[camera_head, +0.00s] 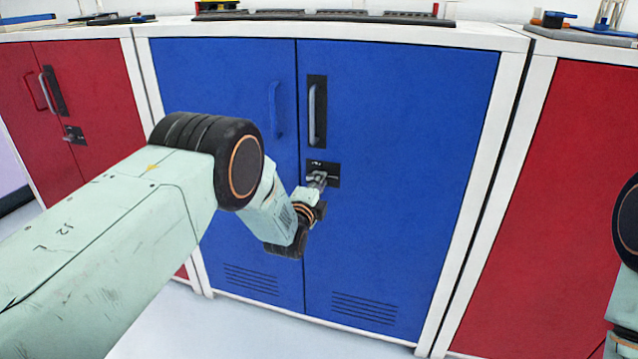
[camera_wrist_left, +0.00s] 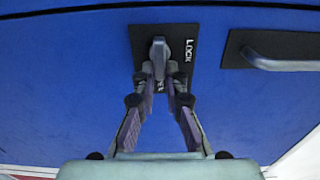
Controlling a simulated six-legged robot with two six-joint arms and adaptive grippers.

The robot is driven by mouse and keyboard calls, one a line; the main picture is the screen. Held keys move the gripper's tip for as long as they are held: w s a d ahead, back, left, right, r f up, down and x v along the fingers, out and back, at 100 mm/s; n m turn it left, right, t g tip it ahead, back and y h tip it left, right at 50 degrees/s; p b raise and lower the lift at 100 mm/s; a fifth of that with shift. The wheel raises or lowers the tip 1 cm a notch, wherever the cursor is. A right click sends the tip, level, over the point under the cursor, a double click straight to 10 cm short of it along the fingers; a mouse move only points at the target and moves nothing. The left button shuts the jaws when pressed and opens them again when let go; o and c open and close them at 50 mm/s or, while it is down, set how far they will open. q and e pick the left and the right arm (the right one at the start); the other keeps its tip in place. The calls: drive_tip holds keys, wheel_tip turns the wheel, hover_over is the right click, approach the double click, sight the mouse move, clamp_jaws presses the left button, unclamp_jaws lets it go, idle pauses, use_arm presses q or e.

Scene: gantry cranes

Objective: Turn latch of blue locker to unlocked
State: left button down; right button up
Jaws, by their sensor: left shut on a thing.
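The blue locker (camera_head: 400,130) stands in the middle of the head view with both doors closed. Its latch is a grey knob (camera_wrist_left: 158,48) on a black plate (camera_head: 332,168), below the right door's handle. In the left wrist view the plate (camera_wrist_left: 140,38) has the word LOCK at its right; another word is partly hidden behind the fingertips. My left gripper (camera_head: 317,180) is shut on the latch, its fingertips (camera_wrist_left: 160,82) on either side of the knob's lower end. The knob points along the picture's upright direction in the wrist view. My right gripper is out of view.
The black-backed door handle (camera_head: 317,110) is just above the latch; it also shows in the left wrist view (camera_wrist_left: 275,62). A blue handle (camera_head: 275,110) is on the left door. Red lockers (camera_head: 95,90) (camera_head: 560,200) flank it. Items lie on the countertop (camera_head: 480,35).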

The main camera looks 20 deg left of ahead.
use_arm(q)
drive_tip(key=shift+w+r, duration=0.1)
drive_tip(key=shift+r, duration=0.15)
drive_tip(key=c, duration=1.5)
unclamp_jaws()
drive_tip(key=shift+d, duration=0.1)
drive_tip(key=shift+o, duration=0.5)
drive_tip(key=shift+f, duration=0.2)
drive_tip(key=s, duration=1.2)
drive_tip(key=shift+a, duration=0.25)
